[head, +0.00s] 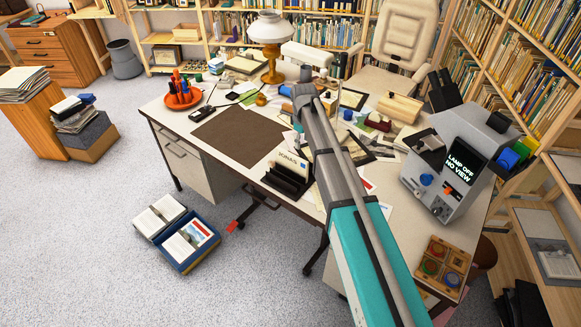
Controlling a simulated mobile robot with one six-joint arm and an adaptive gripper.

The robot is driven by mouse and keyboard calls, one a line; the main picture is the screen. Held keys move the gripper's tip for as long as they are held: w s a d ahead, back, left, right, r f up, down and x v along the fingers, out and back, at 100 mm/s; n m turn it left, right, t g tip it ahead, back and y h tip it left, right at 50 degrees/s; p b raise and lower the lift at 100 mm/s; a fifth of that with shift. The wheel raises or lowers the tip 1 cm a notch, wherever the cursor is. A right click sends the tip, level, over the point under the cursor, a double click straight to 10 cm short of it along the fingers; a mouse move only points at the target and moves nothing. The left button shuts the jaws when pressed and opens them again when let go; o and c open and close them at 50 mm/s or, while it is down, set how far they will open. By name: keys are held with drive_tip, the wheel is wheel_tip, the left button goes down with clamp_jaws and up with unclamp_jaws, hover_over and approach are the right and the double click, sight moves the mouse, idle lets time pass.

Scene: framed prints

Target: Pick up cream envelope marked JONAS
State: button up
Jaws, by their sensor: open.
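The cream envelope marked JONAS (291,162) stands in a black letter holder (287,182) near the front edge of the desk, just left of my arm. Its upper part and the dark lettering show; its lower part is hidden by the holder. My arm reaches up across the picture from the bottom right, over the desk. I cannot make out my gripper's fingers in this view. Nothing is seen touching the envelope.
A brown desk mat (238,135) lies left of the holder. A grey device (455,165) with a "LAMP OFF NO VIEW" screen stands right of my arm. A lamp (270,45) stands at the back. A blue box of papers (190,242) is on the floor.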

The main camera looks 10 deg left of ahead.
sight(300, 166)
drive_tip(key=shift+f+b, duration=3.7)
drive_tip(key=shift+f, duration=0.2)
drive_tip(key=f+b, duration=0.3)
drive_tip(key=shift+s+a+f, duration=0.1)
drive_tip(key=shift+a+f, duration=0.15)
drive_tip(key=shift+f+b, duration=0.85)
drive_tip(key=shift+b, duration=0.25)
drive_tip(key=shift+c, duration=0.3)
clamp_jaws()
